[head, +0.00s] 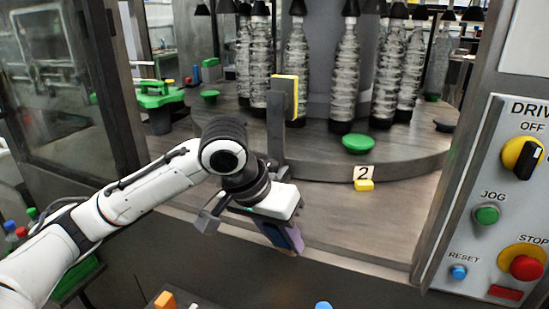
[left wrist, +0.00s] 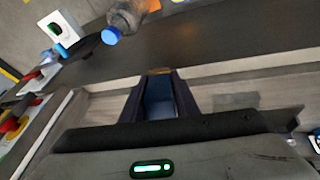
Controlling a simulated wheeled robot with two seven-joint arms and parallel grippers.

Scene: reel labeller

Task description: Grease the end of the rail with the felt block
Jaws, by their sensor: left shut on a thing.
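My left gripper (head: 285,238) is shut on a small block, which I take to be the felt block (left wrist: 160,92). In the left wrist view the block looks blue-grey with a brownish far end, between the two dark fingers. In the head view the fingers point down over the front edge of the machine, and the block is mostly hidden by them. A pale grey strip (left wrist: 265,67), possibly the rail, runs across behind the fingers in the left wrist view. I cannot tell whether the block touches anything. My right gripper is not in view.
A round table with clear bottles (head: 345,80) and green discs (head: 358,144) stands behind. A yellow-faced upright post (head: 277,140) rises behind my left wrist. A control panel (head: 480,240) is at right. A bottle with a blue cap (left wrist: 112,36) shows in the left wrist view.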

